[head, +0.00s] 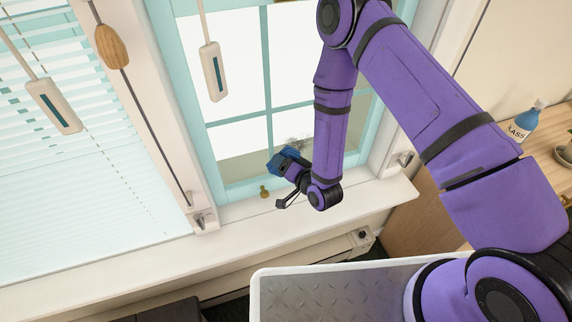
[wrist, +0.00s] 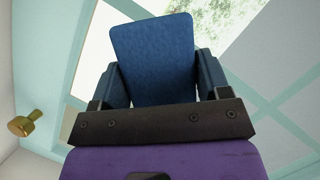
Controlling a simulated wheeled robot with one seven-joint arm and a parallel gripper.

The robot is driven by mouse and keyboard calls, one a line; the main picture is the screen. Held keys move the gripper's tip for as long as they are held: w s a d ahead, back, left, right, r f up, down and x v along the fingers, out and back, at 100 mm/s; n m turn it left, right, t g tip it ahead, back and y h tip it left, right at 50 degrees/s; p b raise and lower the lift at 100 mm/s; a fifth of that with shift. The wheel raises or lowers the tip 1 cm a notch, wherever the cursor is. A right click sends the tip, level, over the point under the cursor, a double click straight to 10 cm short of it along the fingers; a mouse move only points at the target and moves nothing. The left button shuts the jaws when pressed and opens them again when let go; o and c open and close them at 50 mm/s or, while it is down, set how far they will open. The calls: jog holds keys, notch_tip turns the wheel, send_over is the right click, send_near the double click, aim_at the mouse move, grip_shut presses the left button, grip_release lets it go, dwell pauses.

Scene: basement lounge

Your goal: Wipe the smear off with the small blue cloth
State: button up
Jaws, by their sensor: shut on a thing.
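The small blue cloth (head: 283,158) is in the jaws of my gripper (head: 291,166), close in front of the window's lower panes. In the wrist view the cloth (wrist: 152,60) stands up as a flat blue sheet between the two fingers of my gripper (wrist: 160,84). A faint grey, speckled smear (head: 294,142) shows on the window glass just above and right of the cloth. A speckled patch also shows through the pane at the wrist view's top right; I cannot tell whether it is the smear. Whether the cloth touches the glass is unclear.
A brass knob (head: 264,191) stands at the window's lower frame, above the white sill (head: 250,226). Blind pulls (head: 212,72) and a cord with a wooden toggle (head: 111,46) hang at the left.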

aim_at(297, 152)
jog(key=shift+w+a, duration=0.25)
jog(key=shift+w, duration=0.55)
jog(key=shift+w+d, duration=0.3)
jog(key=shift+d, duration=0.65)
jog(key=shift+w+d, duration=0.25)
jog(key=shift+d, duration=0.65)
jog(key=shift+w+d, duration=0.25)
jog(key=shift+d, duration=0.45)
jog(key=shift+w+d, duration=0.3)
jog(key=shift+d, duration=0.45)
jog(key=shift+w+d, duration=0.25)
jog(key=shift+d, duration=0.45)
jog(key=shift+s+a, duration=0.7)
jog(key=shift+a, duration=0.95)
jog(key=shift+s+a, duration=0.25)
jog(key=shift+a, duration=0.9)
jog(key=shift+s+a, duration=0.25)
jog(key=shift+a, duration=0.95)
jog(key=shift+r, duration=1.45)
jog(key=shift+w+d+f, duration=0.1)
jog(key=shift+w+d, duration=0.1)
jog(key=shift+d, duration=0.75)
jog(key=shift+w+d, duration=0.2)
jog(key=shift+d, duration=0.75)
